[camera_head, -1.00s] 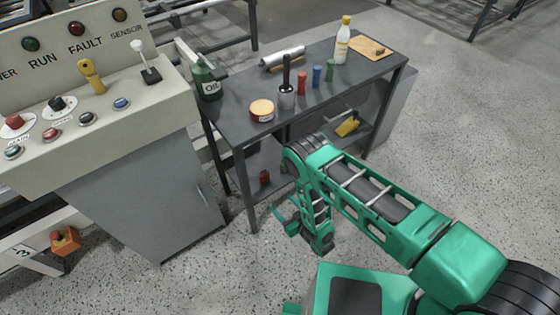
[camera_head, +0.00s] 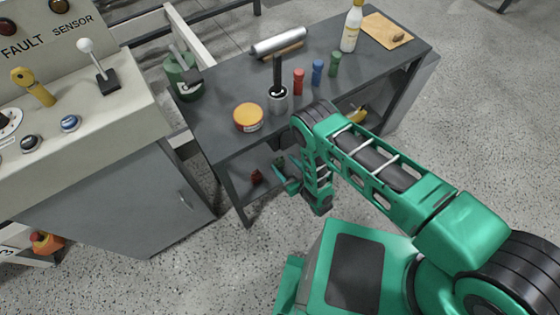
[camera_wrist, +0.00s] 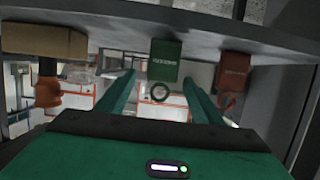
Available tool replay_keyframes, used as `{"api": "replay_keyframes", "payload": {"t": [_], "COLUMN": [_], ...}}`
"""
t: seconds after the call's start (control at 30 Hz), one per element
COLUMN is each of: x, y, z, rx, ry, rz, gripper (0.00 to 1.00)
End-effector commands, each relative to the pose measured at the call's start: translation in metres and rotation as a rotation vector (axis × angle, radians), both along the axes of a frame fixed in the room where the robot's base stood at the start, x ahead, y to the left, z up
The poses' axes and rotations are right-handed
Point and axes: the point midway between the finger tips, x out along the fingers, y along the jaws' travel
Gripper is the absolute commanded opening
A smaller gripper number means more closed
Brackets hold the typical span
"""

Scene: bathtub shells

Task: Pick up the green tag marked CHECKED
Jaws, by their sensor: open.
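In the wrist view a green tag (camera_wrist: 165,58) with pale lettering too small to read and a dark green ring (camera_wrist: 158,92) shows against a grey surface. My gripper (camera_wrist: 160,78) is open and empty; its two green fingers point at the tag, which lies in line with the gap between them. I cannot tell how far past the fingertips it is. In the head view my gripper (camera_head: 283,177) is low at the front of the grey bench, by its lower shelf. The green tag is not visible there.
A red tag (camera_wrist: 234,72) is right of the green one in the wrist view; a wooden-based thing with an orange knob (camera_wrist: 47,92) is at left. The bench top (camera_head: 222,92) holds an orange-lidded tin (camera_head: 248,117), several bottles and tools. A control cabinet (camera_head: 120,205) stands left.

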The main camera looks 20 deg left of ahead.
Motion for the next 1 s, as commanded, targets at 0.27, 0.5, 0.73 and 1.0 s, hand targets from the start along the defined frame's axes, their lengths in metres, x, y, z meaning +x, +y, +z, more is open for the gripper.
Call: {"api": "replay_keyframes", "payload": {"t": [0.27, 0.5, 0.73, 1.0], "x": [0.012, 0.031, 0.043, 0.043], "y": [0.021, 0.042, 0.056, 0.056], "z": [-0.007, -0.016, -0.022, -0.022], "rx": [0.000, 0.001, -0.001, 0.000], "ry": [0.000, -0.002, -0.001, 0.000], "rz": [0.007, 0.008, 0.008, 0.007], "gripper": [0.61, 0.61, 0.61, 0.49]}}
